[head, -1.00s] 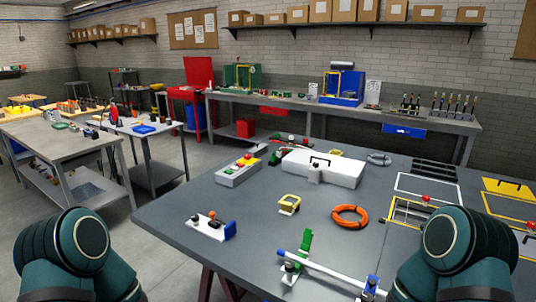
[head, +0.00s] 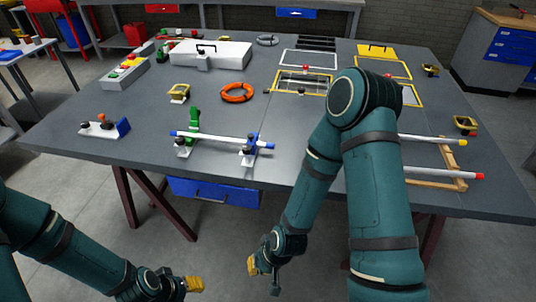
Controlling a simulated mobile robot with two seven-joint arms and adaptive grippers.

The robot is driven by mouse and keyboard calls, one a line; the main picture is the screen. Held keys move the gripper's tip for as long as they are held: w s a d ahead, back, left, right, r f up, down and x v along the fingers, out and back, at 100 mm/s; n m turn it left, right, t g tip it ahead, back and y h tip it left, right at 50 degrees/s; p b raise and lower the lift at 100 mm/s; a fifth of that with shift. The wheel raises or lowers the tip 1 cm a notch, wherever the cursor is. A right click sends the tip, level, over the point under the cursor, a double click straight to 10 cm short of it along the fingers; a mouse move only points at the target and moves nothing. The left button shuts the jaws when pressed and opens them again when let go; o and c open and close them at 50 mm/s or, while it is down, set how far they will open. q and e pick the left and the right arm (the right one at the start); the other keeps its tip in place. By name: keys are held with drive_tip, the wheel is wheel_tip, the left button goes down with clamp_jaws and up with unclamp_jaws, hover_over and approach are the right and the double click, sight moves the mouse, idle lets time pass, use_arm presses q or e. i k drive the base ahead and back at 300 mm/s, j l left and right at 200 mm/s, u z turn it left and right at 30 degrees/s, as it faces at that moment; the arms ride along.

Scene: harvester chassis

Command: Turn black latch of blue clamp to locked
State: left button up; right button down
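A blue clamp (head: 251,152) stands near the table's front edge and holds the right end of a white rod (head: 218,138) with blue ends. A small dark part shows on the clamp, but it is too small to tell how the latch is turned. A green clamp (head: 194,124) stands at the rod's left part. My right gripper (head: 253,265) hangs below and in front of the table edge, well apart from the blue clamp. My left gripper (head: 194,284) is low at the bottom, left of the right one. Both have yellow fingertips; their opening is unclear.
The grey table (head: 80,142) also carries a small white fixture with a blue block (head: 107,128), an orange ring (head: 237,92), a white case (head: 210,54) and yellow frames (head: 303,82). A wooden rack with red- and yellow-tipped rods (head: 460,183) lies right, partly behind my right arm.

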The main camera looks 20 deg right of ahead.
sight(247, 149)
drive_tip(key=k+l, duration=0.85)
drive_tip(key=l, duration=0.15)
